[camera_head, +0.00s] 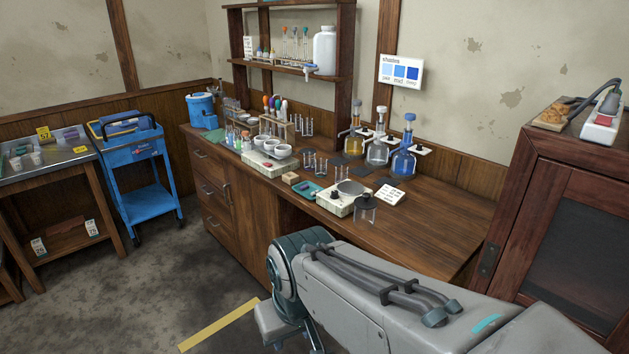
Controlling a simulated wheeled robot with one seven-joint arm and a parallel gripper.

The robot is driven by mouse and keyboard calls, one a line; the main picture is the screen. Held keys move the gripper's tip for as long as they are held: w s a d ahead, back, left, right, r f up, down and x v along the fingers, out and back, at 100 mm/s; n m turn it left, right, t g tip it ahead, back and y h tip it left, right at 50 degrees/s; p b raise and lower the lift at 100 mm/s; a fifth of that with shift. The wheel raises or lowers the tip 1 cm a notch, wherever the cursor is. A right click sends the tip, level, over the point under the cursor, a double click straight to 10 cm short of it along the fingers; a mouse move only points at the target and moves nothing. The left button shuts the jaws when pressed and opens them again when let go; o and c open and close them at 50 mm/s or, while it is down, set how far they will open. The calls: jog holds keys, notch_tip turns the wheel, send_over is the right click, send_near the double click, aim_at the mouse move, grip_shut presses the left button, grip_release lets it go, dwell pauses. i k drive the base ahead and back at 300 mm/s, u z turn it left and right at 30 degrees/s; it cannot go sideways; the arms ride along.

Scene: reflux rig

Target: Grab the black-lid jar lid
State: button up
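My grey arm reaches in from the lower right, in front of the bench, and bends downward at a joint below the black lid. My gripper's fingertips cannot be made out; the end of the arm is hidden or outside the picture. Nothing of mine touches the lid.
A hot plate (336,204) stands just left of the lid, and a small white card (391,195) just right. Stoppered flasks (377,150) stand behind. The right end of the bench (440,220) is clear. A dark cabinet (570,210) stands at right, a blue cart (148,170) at left.

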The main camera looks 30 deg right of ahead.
aim_at(364, 202)
jog(key=i, duration=1.3)
jog(key=z, duration=1.85)
